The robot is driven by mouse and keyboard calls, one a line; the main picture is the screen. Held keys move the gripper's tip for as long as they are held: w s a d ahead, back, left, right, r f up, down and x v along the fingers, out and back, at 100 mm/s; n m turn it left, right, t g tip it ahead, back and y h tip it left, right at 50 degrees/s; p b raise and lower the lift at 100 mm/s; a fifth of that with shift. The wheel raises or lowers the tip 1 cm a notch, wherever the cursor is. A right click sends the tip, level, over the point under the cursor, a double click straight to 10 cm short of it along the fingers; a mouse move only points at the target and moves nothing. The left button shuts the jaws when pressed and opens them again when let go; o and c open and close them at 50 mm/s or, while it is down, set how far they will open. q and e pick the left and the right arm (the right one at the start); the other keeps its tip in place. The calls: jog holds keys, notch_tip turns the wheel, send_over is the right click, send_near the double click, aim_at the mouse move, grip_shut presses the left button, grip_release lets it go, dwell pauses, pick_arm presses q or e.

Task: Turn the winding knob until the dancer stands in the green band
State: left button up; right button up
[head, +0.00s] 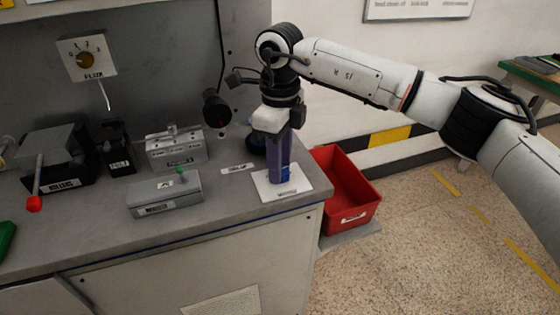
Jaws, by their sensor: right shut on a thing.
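My right gripper (284,174) points straight down over a white labelled plate (268,191) near the bench's right front corner. It is shut on a blue-purple upright thing (279,152), whose lower end is at the plate; whether it touches the plate I cannot tell. I cannot tell whether this is the winding knob. I cannot make out a dancer or a green band. My left gripper is out of view.
The grey bench (100,222) carries a grey box with a green-tipped lever (165,197), another grey box (176,151) and a dark device with a red-ended handle (60,160). A red bin (345,190) stands right of the bench. Speckled floor at right is clear.

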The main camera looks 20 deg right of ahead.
jog(key=shift+r+m, duration=0.1)
jog(key=shift+m, duration=0.2)
jog(key=o, duration=1.1)
jog(key=shift+c, duration=0.2)
notch_tip(320, 180, up, 10)
jog(key=shift+r, duration=0.15)
